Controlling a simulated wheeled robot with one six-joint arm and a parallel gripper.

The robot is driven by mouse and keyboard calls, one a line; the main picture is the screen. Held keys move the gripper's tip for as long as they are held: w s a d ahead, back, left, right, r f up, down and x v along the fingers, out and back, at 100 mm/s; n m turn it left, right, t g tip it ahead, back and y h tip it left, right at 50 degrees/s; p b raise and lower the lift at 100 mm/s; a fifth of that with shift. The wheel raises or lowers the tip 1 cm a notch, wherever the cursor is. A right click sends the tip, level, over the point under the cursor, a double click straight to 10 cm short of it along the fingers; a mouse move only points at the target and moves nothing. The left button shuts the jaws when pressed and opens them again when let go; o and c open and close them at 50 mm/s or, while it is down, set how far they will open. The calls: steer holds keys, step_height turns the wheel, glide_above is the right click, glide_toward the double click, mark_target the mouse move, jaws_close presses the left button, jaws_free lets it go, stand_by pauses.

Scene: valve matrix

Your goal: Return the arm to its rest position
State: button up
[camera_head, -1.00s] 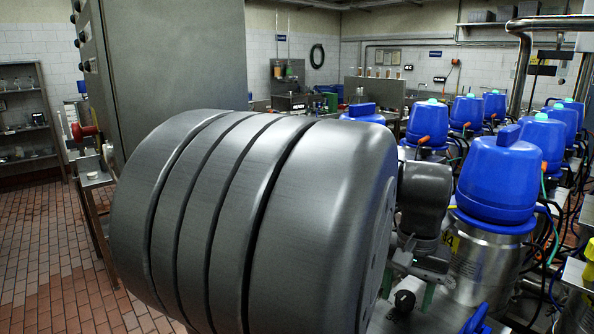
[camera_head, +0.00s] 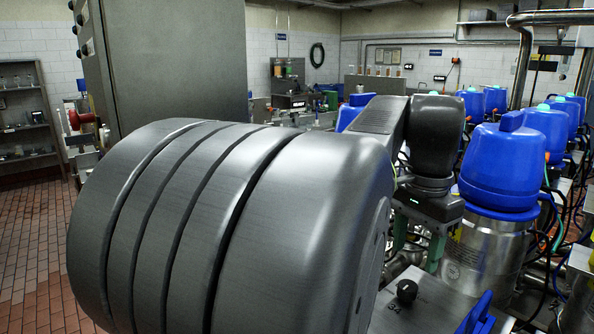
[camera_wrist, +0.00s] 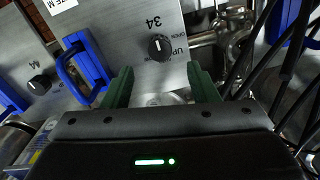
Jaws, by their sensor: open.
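My gripper (camera_head: 418,240) is right of centre in the head view, pointing down beside a blue-capped steel valve unit (camera_head: 492,215). In the wrist view, the green fingers of my gripper (camera_wrist: 161,90) stand apart with nothing between them. Ahead of them is a grey metal panel (camera_wrist: 130,50) marked 34, with a black knob (camera_wrist: 160,46) and a blue handle (camera_wrist: 84,68). The fingers appear apart from the knob. My large grey arm link covers much of the head view and hides what lies behind it.
Several more blue-capped valves (camera_head: 546,133) stand in rows at the right, with cables (camera_wrist: 286,75) and pipes around them. A tall grey cabinet (camera_head: 180,65) stands at the left behind my arm. The tiled floor (camera_head: 35,235) at the far left is clear.

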step_height(320, 180, up, 6)
stand_by(0.4)
